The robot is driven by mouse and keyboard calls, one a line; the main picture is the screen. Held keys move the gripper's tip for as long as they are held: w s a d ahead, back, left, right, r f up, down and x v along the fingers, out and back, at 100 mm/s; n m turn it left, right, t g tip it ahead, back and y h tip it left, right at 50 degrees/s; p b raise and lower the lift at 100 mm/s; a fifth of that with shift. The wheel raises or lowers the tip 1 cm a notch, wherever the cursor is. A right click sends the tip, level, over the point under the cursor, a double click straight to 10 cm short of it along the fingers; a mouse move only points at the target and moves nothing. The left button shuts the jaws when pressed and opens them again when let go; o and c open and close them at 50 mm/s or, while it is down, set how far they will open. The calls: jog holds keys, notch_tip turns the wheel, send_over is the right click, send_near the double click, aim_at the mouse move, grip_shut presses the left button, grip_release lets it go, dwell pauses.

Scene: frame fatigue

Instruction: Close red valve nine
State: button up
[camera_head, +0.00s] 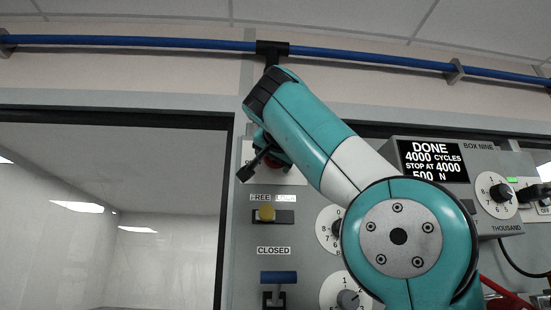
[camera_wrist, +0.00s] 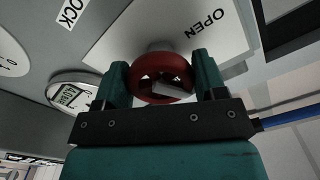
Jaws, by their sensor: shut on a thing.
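The red valve (camera_wrist: 160,62) is a round red handwheel on a pale plate marked OPEN in the wrist view. My gripper (camera_wrist: 161,80) has one teal finger on each side of the wheel and is shut on it. In the head view, my gripper (camera_head: 264,150) is at the upper left of the grey panel. Only a small bit of the red wheel (camera_head: 274,163) shows there, behind the fingers and under my arm. The wheel's turn position cannot be told.
Box nine's display (camera_head: 432,161) reads DONE, 4000 cycles. A blue pipe (camera_head: 150,42) runs above. Dials and a dark-framed window flank my arm.

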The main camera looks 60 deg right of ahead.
jog(key=m, duration=0.5)
jog(key=shift+w+f, duration=0.1)
jog(key=shift+m, duration=0.3)
dwell(0.4)
jog(key=o, duration=0.9)
jog(key=shift+a, duration=0.1)
